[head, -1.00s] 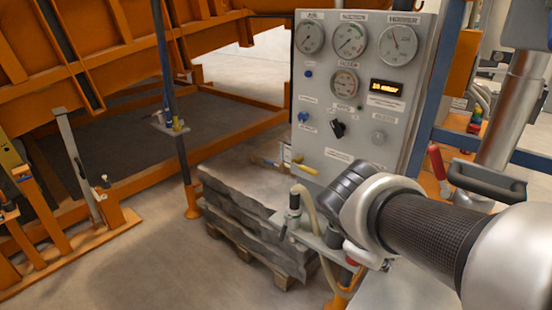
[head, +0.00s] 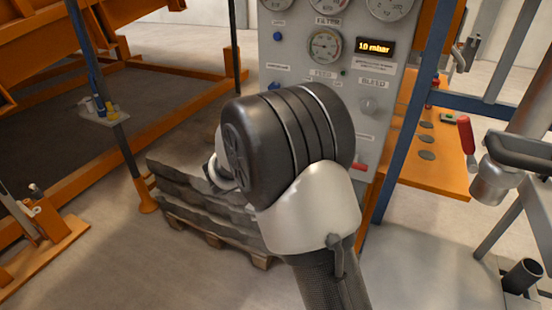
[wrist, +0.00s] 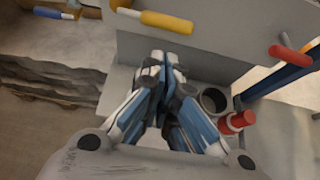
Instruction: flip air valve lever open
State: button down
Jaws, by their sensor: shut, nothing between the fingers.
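In the wrist view a yellow-handled lever (wrist: 167,21) lies across the top, at the edge of a grey panel face. A blue-handled lever (wrist: 52,13) is at the upper left, and a red-handled one (wrist: 290,55) at the right. I cannot tell by label which is the air valve lever. My gripper (wrist: 163,62) is shut and empty, its tips just below the yellow handle in the picture and apparently apart from it.
The grey gauge panel (head: 385,103) stands close behind my arm, its display reading 10 mbar. A pallet of stone slabs (head: 185,200) is at lower left. A red cylinder (wrist: 237,121) and a dark round opening (wrist: 213,101) lie right of my gripper.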

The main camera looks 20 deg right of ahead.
jog(key=shift+s, duration=0.15)
jog(key=b+x, duration=0.2)
jog(key=x, duration=0.8)
jog(key=shift+b, duration=0.3)
jog(key=shift+r+p, duration=0.2)
jog(key=shift+p, duration=0.1)
jog(key=shift+d+r+p, duration=0.1)
jog(key=shift+r+p, duration=0.05)
jog(key=shift+p, duration=0.45)
